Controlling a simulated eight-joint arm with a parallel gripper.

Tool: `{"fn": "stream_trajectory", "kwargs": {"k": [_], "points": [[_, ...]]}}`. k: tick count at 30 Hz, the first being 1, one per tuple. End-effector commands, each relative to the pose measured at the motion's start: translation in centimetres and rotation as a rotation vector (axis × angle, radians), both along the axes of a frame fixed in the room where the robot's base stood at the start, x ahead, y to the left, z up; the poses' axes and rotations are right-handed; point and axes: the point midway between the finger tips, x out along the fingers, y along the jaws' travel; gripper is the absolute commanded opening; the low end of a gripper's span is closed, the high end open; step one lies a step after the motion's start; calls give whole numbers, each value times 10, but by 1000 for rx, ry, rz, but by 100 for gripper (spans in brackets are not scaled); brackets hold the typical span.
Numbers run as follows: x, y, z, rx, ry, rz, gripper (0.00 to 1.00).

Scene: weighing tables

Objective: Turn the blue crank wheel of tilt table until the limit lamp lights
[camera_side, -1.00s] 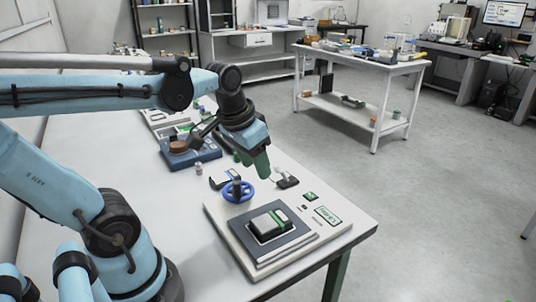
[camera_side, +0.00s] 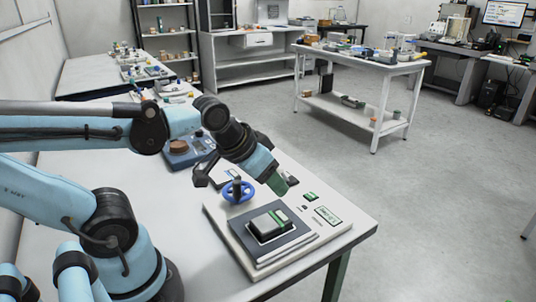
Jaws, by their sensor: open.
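The blue crank wheel (camera_side: 226,197) lies on the light base of the tilt table (camera_side: 331,236), at its far left corner, with a dark upright piece near its middle. The dark plate (camera_side: 255,257) of the tilt table carries a grey block (camera_side: 267,222) with a green stripe. My gripper (camera_side: 238,183) is open and angled down at the wheel's far side. A dark part of it shows left of the wheel and a green part to the right. I see no gap closed on the wheel; contact cannot be told. No lit lamp can be made out.
A green tile (camera_side: 311,196) and a label plate (camera_side: 328,216) are at the base's right. A blue device with a brown disc (camera_side: 179,147) stands farther back on the white table (camera_side: 185,237). The table's right edge is close to the tilt table.

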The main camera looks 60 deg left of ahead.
Motion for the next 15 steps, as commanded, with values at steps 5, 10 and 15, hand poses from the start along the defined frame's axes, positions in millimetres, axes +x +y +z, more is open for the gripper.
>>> {"fn": "stream_trajectory", "kwargs": {"k": [5, 10, 15], "points": [[-1, 41, 18, -137, 190, 371, 49], [-10, 81, 36, -262, 376, 778, 49], [-19, 102, 48, -323, 481, 1032, 49]]}}
